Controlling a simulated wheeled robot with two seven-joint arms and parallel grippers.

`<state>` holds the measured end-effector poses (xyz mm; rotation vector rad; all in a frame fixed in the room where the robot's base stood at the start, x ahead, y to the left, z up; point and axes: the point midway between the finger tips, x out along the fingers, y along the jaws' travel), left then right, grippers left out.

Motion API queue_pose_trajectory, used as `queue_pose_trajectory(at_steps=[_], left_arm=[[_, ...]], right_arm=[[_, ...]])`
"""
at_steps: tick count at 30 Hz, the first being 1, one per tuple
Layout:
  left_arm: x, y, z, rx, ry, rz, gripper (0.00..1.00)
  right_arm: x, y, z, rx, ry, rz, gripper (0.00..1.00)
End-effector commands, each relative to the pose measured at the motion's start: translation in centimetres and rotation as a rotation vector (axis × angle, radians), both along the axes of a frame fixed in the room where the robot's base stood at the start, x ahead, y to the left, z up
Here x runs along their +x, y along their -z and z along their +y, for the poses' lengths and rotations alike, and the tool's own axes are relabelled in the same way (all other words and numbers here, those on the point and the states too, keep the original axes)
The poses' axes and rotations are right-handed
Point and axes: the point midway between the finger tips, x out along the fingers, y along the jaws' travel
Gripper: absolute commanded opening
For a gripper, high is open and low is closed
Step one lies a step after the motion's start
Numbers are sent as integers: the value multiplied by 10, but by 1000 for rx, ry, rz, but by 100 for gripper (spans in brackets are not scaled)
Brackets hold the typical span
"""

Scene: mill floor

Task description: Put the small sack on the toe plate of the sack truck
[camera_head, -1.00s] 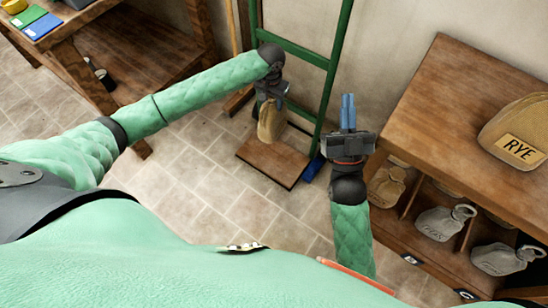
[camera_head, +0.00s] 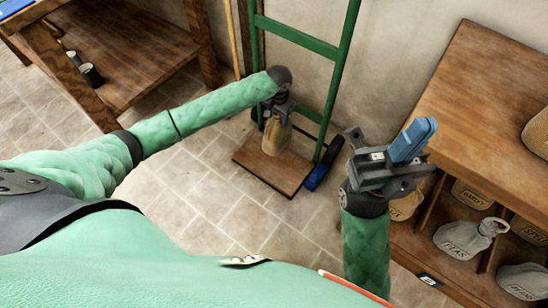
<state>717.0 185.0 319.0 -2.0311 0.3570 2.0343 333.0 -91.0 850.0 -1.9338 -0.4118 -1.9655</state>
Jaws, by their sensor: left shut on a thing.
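My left gripper (camera_head: 277,112) is shut on the top of the small tan sack (camera_head: 276,139), which hangs upright from it. The sack is over the wooden toe plate (camera_head: 283,182) of the green sack truck (camera_head: 293,33), towards its back. Its base looks at or very near the plate; I cannot tell whether they touch. The gripper hides the sack's neck. My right gripper (camera_head: 412,139), with blue fingers close together, looks shut and empty beside the wooden shelf unit on the right.
The sack truck stands by the wall, with a blue-hubbed wheel (camera_head: 318,177) at right. The shelf unit (camera_head: 461,83) holds several labelled sacks, including a grey one (camera_head: 464,238). A wooden bench (camera_head: 133,62) stands at left. Tiled floor (camera_head: 205,192) is clear in front.

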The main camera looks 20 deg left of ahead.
Motion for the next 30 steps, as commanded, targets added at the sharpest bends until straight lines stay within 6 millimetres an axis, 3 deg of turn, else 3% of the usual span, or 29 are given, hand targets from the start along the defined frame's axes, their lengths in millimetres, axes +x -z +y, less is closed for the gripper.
queue_pose_trajectory(at_steps=[5,15,22,30], left_arm=[[1,12,-1,-1,2,-3,0],[1,58,-1,-1,1,-2,0],[1,70,-1,-1,2,-3,0],[1,98,0,-1,1,-3,0]], right_arm=[[-3,3,0,9,-9,-12,0],[-1,16,4,2,-25,-10,0],[-1,21,6,-8,-21,-6,0],[0,33,9,-30,-14,3,0]])
